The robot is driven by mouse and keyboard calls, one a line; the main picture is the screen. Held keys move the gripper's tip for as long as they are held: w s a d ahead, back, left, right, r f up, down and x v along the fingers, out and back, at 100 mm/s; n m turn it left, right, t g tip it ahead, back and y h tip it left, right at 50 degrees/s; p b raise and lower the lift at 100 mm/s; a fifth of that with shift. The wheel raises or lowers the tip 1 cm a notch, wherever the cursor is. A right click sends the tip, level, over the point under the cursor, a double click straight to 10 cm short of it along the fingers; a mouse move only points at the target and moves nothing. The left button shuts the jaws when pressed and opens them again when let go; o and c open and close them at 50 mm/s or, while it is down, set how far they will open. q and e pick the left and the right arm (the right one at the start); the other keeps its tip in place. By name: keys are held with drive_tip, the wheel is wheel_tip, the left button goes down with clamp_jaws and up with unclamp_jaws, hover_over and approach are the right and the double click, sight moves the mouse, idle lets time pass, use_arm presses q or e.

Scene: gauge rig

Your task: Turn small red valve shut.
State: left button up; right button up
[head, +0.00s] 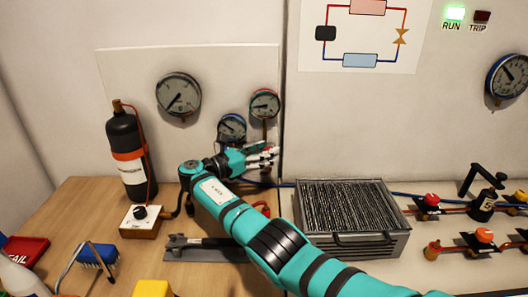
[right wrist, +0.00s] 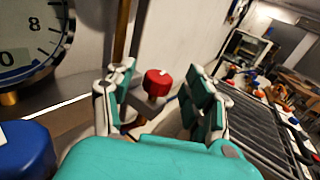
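The small red valve is a round red knob (right wrist: 158,82) with a white mark, on fittings beside a thin copper pipe (right wrist: 121,32) in the right wrist view. My right gripper (head: 266,157) is at the gauge panel, below the two small gauges, in the head view. Its fingers are open, one on each side of the red knob, with gaps visible on both sides. The gripper hides the knob in the head view. My left gripper is not in view.
A blue-rimmed gauge (head: 232,128) and a red-rimmed gauge (head: 264,103) hang just above the gripper. A black cylinder (head: 126,155) stands at left. A finned metal box (head: 350,215) is close on the right, with other red-knobbed valves (head: 431,200) beyond it.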

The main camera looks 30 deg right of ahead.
drive_tip(key=shift+a, duration=0.1)
drive_tip(key=s+a, duration=0.1)
drive_tip(key=a, duration=0.6)
drive_tip(key=shift+a, duration=0.1)
